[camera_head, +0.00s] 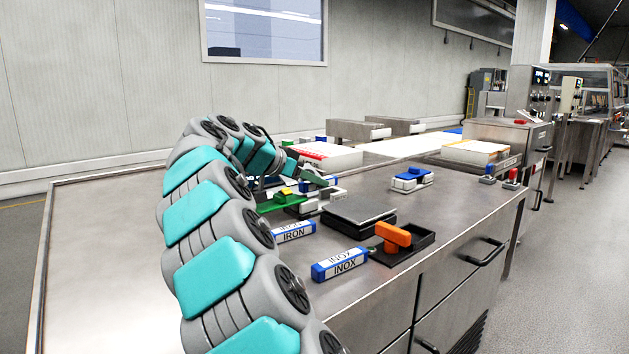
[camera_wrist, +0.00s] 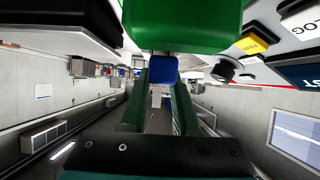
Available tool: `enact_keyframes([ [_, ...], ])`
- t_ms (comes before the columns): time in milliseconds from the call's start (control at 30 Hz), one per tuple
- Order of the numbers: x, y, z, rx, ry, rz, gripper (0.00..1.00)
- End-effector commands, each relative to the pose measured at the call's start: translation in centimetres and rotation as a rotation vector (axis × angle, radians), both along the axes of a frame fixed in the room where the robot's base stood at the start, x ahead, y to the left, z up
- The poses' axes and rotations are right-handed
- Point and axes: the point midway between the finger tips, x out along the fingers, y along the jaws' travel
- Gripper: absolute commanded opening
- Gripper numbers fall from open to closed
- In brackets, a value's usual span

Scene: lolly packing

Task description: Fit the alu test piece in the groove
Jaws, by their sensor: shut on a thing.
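My gripper (camera_wrist: 162,84) is shut on a piece whose blue end (camera_wrist: 163,69) shows between the fingertips in the wrist view. No label on it is readable, so I cannot confirm it is the alu test piece. A large green block (camera_wrist: 185,25) fills the top of the wrist view, right beside the blue end; I cannot tell whether they touch. In the head view, a green part (camera_head: 280,201) sits on the table beyond my arm. My arm partly hides this area, and I cannot make out the groove.
The IRON piece (camera_head: 293,232) and INOX piece (camera_head: 340,265) lie nearer on the steel table (camera_head: 110,260). A black tray (camera_head: 419,246) with an orange handle (camera_head: 393,236), a dark plate (camera_head: 358,214) and a blue-and-white item (camera_head: 411,179) stand to the right. The table's left is clear.

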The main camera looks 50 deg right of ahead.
Motion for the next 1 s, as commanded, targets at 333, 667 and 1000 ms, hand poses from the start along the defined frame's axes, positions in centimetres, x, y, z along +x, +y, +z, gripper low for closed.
enact_keyframes([
  [333, 0.0, 0.0, -0.7, 0.000, 0.000, 0.001, 0.35],
  [667, 0.0, 0.0, -0.7, 0.000, 0.000, 0.001, 0.59],
  [1000, 0.0, 0.0, 1.0, -0.001, -0.001, 0.000, 0.59],
])
